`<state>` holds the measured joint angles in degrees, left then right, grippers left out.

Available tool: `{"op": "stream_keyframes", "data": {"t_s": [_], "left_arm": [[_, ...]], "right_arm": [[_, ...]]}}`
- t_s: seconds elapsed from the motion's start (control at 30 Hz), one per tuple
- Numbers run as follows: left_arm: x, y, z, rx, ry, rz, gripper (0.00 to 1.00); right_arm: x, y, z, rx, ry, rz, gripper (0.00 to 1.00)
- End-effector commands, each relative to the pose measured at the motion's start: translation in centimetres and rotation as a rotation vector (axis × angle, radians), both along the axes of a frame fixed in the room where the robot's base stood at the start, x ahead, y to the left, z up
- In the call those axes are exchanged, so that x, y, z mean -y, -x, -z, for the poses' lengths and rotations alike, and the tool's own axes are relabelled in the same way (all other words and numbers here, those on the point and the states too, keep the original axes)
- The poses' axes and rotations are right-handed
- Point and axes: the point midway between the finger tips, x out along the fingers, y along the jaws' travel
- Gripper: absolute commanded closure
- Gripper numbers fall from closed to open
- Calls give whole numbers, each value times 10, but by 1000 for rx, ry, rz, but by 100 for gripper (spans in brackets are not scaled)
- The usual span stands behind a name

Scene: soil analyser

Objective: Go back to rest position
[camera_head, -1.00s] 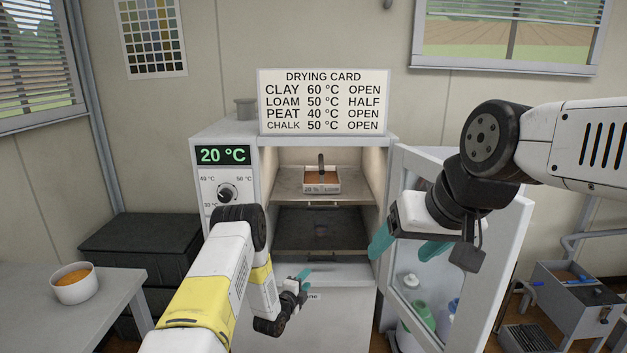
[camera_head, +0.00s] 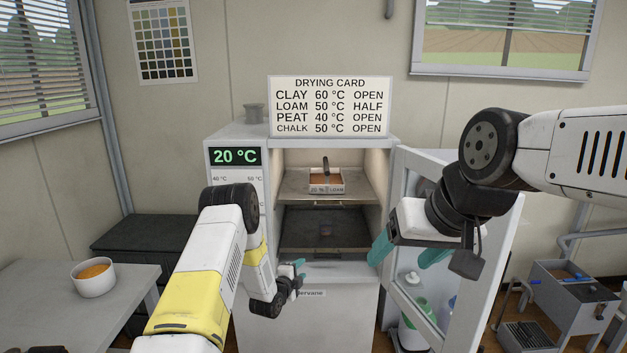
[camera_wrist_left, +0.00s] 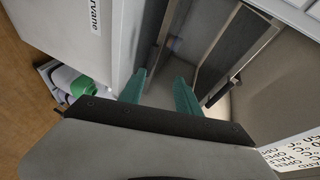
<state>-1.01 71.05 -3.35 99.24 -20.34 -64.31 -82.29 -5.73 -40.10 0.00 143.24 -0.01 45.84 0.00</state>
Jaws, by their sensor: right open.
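My left gripper (camera_head: 294,275) is low in front of the oven. In the left wrist view its two teal fingers (camera_wrist_left: 160,95) are apart with nothing between them. My right gripper (camera_head: 405,253) is in front of the open oven door, its teal fingers apart and empty. The drying oven (camera_head: 305,330) stands ahead. A small tray (camera_head: 326,187) of brown soil, with a label that seems to read 20 % LOAM and an upright dark handle, sits on its upper shelf (camera_head: 295,186). The display (camera_head: 235,156) reads 20 °C; the knob below is hidden by my left arm.
A drying card (camera_head: 331,105) stands on the oven. A table (camera_head: 45,285) with a white bowl (camera_head: 94,282) is at left. A grey case (camera_head: 570,310) is at right.

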Motion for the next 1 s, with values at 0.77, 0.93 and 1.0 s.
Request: {"op": "stream_keyframes", "data": {"t_s": [0.77, 0.93, 1.0], "left_arm": [[-78, 82, -292, -482, 485, -436, 60], [-90, 154, -342, -603, 639, -565, 60], [-93, 188, -358, -653, 704, -618, 60]], "right_arm": [[0, 0, 0, 0, 0, 0, 29], [0, 0, 0, 0, 0, 0, 29], [0, 0, 0, 0, 0, 0, 29]]}}
